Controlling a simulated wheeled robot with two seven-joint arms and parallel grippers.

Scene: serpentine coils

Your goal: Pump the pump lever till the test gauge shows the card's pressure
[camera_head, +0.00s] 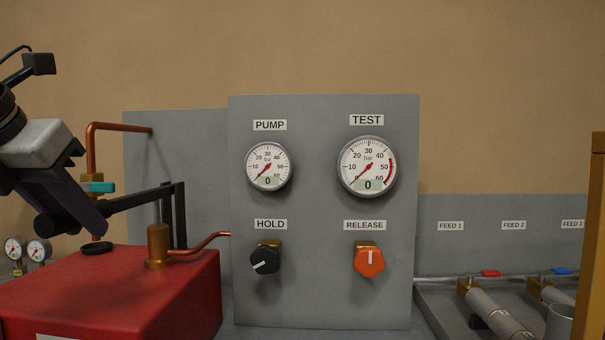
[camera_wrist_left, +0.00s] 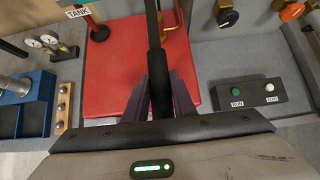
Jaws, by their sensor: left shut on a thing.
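The pump lever (camera_head: 140,198), a black bar, reaches left from an upright bracket on the red pump tank (camera_head: 150,292). My left gripper (camera_head: 82,209) is shut on its outer end; in the left wrist view the lever (camera_wrist_left: 155,45) runs between the fingers (camera_wrist_left: 160,92). The test gauge (camera_head: 367,166) has its needle at the bottom of the scale and its display reads 0. The pump gauge (camera_head: 268,166) also reads 0. No card with a pressure is visible. My right gripper is out of view.
Below the gauges are the black HOLD knob (camera_head: 265,260) and the orange RELEASE knob (camera_head: 369,262), its mark upright. A copper pipe (camera_head: 93,150) rises behind the lever. A button box (camera_wrist_left: 250,96) with green and white buttons lies right of the tank.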

